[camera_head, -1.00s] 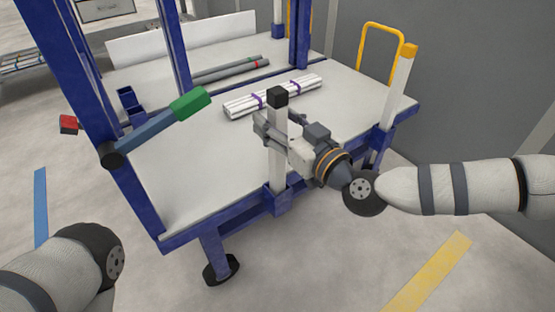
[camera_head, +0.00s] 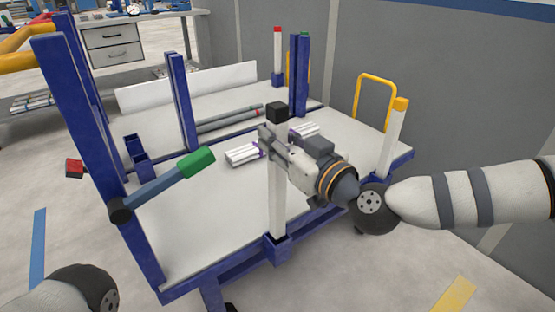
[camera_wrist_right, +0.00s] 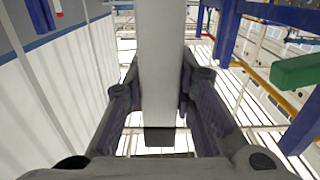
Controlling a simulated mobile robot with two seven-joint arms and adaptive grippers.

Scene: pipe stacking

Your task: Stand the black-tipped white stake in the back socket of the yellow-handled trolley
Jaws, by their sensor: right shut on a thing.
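The white stake (camera_head: 277,190) with a black top (camera_head: 277,112) stands upright in my right gripper (camera_head: 277,145), which is shut around its upper part. The stake and fingers also show in the right wrist view (camera_wrist_right: 162,70). The yellow handle (camera_head: 375,77) rises at the trolley's right end. My left gripper is out of view; only that arm shows.
A yellow-topped white stake (camera_head: 395,140) stands at the right corner, a red-topped one (camera_head: 277,50) at the far side. Bundled white pipes (camera_head: 243,153) and grey pipes (camera_head: 225,120) lie on the deck. A green-ended lever (camera_head: 197,162) and blue posts (camera_head: 75,110) stand left.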

